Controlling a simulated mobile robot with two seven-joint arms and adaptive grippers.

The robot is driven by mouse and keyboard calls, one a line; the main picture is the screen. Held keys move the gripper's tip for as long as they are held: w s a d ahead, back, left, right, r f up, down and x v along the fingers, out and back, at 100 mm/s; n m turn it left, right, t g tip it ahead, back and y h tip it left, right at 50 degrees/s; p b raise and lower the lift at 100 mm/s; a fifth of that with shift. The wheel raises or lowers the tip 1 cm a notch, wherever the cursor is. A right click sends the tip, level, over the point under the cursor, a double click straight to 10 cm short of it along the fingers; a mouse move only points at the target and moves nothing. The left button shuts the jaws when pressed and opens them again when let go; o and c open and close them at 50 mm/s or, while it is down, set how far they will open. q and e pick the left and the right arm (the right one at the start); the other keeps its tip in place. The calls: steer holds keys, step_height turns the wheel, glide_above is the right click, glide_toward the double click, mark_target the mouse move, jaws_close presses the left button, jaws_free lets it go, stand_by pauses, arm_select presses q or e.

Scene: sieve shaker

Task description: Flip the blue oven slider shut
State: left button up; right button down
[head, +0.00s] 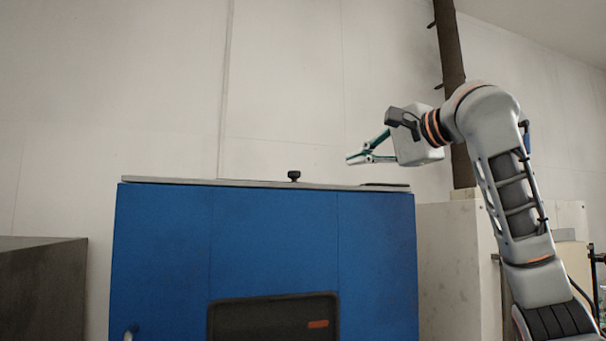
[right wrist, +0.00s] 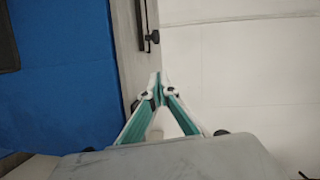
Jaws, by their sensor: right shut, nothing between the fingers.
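The blue oven (head: 265,235) stands in the middle of the head view, with a grey top plate. A small black knob (head: 294,176), which looks like the slider's handle, stands up from the top plate near its middle. In the right wrist view the knob (right wrist: 154,37) shows beside a dark slot in the grey top (right wrist: 128,50). My right gripper (head: 352,159) is shut and empty. It is above the oven top, to the right of the knob and apart from it, pointing left. Its closed tips (right wrist: 158,85) show in the wrist view. My left gripper is not in view.
A dark panel (head: 270,318) with a red mark is on the oven's front. A dark grey box or bench (head: 40,285) stands at the left. A pale cabinet (head: 450,260) and a dark vertical pipe (head: 451,60) are at the right.

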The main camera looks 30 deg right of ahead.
steer(key=w, duration=0.6)
steer(key=w+p, duration=0.1)
steer(key=w, duration=0.2)
steer(key=shift+w+a+f, duration=0.55)
steer(key=shift+w+a, duration=0.5)
steer(key=shift+a, duration=0.3)
steer(key=shift+w+a+f+p, duration=0.1)
steer(key=shift+w+a+p, duration=0.25)
steer(key=shift+a, duration=0.1)
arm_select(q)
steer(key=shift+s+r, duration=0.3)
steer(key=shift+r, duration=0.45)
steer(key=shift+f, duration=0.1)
arm_select(e)
steer(key=shift+a, duration=0.15)
